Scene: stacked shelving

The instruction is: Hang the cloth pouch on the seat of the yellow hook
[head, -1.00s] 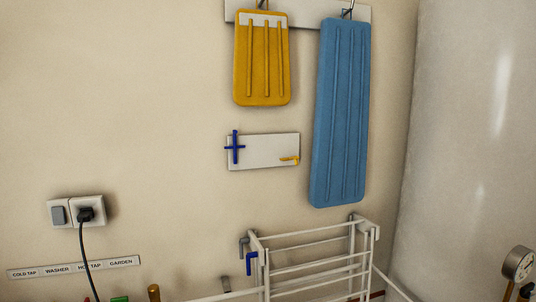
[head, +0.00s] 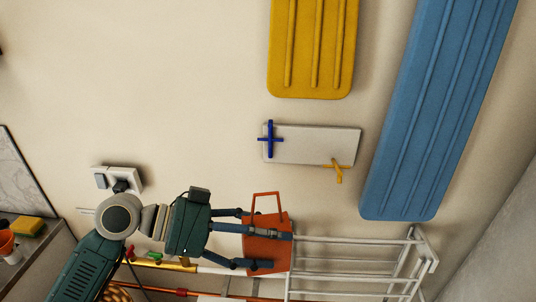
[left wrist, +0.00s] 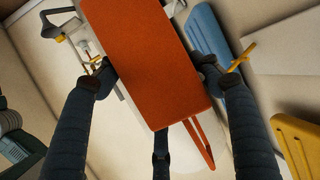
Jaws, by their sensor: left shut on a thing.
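The cloth pouch (head: 262,228) is orange-red with a thin loop handle (head: 267,195) standing up from its top edge. My left gripper (head: 266,240) is shut on the pouch, with its fingers around the body. The yellow hook (head: 338,171) is on the lower right part of a white wall plate (head: 310,145), above and right of the pouch. The loop is apart from the hook in the head view. In the left wrist view the pouch (left wrist: 145,60) fills the middle, its loop (left wrist: 205,150) at the lower right and the yellow hook (left wrist: 240,57) beyond the right finger. My right gripper is not in view.
A blue cross-shaped hook (head: 270,138) shares the plate. A yellow board (head: 312,50) hangs above, and a long blue board (head: 435,110) hangs to the right. A white rack (head: 350,265) stands below. The wall left of the plate is clear.

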